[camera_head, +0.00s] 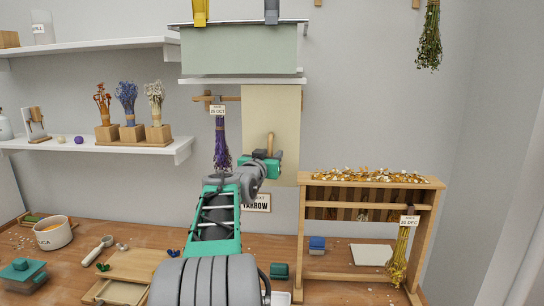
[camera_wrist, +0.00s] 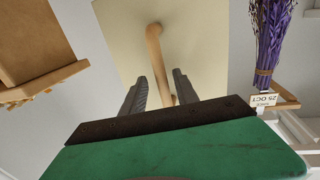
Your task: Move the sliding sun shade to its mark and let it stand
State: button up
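The sun shade is a flat cream panel (camera_head: 268,108) hanging in front of a wooden rail (camera_head: 232,98), below the wall box. It fills the upper middle of the wrist view (camera_wrist: 195,55). A wooden handle (camera_head: 270,142) sticks out from it. My gripper (camera_wrist: 160,85) is at the handle; in the wrist view the handle (camera_wrist: 154,50) runs between the two fingers. The fingers stand apart, with gaps showing beside the handle, so the gripper looks open around it. My arm hides the handle's lower part in the head view. I cannot make out a mark for the shade.
A tagged purple bunch (camera_head: 221,145) hangs just left of the shade. A yarrow sign (camera_head: 257,203) is partly behind my arm. A wooden rack (camera_head: 436,205) with yellow flowers stands at lower right. Wall shelves (camera_head: 95,144) are at left. Bare wall lies right of the shade.

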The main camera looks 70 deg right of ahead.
jog(key=a+b, duration=0.1)
jog(key=a, duration=0.6)
jog(key=shift+s+b, duration=0.35)
jog(key=shift+s, duration=0.1)
